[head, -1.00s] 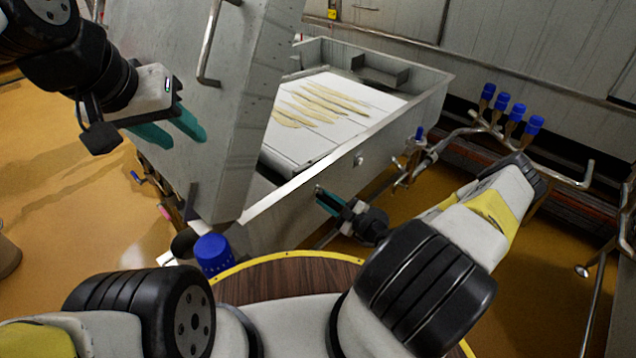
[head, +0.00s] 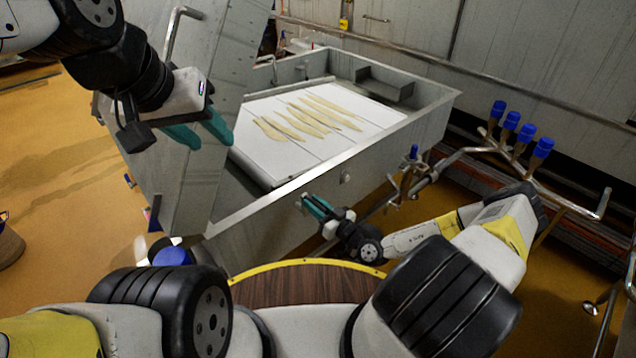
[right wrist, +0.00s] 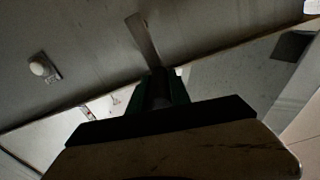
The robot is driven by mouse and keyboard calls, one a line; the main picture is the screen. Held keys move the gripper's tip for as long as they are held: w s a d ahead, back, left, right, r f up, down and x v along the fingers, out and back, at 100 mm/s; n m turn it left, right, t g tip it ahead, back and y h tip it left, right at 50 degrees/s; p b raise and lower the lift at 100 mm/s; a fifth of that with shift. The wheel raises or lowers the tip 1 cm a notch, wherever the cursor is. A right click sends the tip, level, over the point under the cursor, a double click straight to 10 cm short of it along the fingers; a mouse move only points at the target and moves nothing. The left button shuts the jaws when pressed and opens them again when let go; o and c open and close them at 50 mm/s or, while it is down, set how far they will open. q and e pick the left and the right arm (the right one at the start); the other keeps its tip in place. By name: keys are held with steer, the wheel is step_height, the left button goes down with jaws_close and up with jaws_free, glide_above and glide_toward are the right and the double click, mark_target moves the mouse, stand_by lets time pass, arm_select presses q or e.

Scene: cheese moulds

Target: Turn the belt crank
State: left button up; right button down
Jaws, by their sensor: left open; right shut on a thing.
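The belt crank (right wrist: 143,38) shows in the right wrist view as a narrow metal arm running from the steel side wall down to my fingers. My right gripper (head: 314,206) is at the near side wall of the steel trough (head: 285,185) in the head view. It is shut on the crank's handle, which its teal fingers mostly hide. The right gripper also shows in the right wrist view (right wrist: 160,90). My left gripper (head: 201,134) is open and empty, in front of the upright steel panel at the left, away from the crank.
The white belt (head: 352,118) in the trough carries several pale strips (head: 310,117). A round knob (head: 345,178) is on the trough wall beside the crank; pipes with several blue-capped valves (head: 512,121) stand right. A yellow-rimmed wooden top (head: 305,284) is close in front.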

steer(key=shift+w+d+m, duration=0.2)
steer(key=shift+d+m, duration=0.1)
steer(key=shift+f, duration=0.1)
steer(key=c, duration=1.2)
jaws_free()
steer(key=v, duration=0.7)
steer(key=shift+s+d, duration=0.2)
steer(key=shift+s, duration=0.15)
